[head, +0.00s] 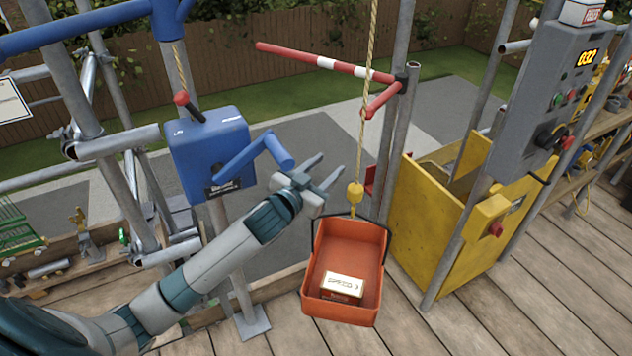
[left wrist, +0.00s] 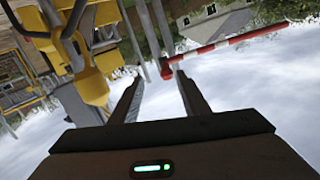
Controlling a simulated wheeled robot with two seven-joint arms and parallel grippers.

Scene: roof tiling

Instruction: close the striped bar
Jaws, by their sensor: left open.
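The red-and-white striped bar (head: 326,63) is hinged at a scaffold post at its right end and sticks out to the left, away from the post. A short red arm (head: 383,99) hangs below the hinge. In the left wrist view the striped bar (left wrist: 225,45) crosses the upper right, beyond the fingers. My left gripper (head: 331,172) is open and empty, below the bar and left of the rope; it does not touch the bar. Its two fingers also show in the left wrist view (left wrist: 160,98). My right gripper is not in view.
An orange tub (head: 314,285) with a small box (head: 342,285) hangs from a yellow hook (head: 354,192) and rope, close right of my gripper. A blue winch box (head: 209,160) with a crank stands left. A yellow bin (head: 437,240) and grey control panel (head: 550,90) stand right.

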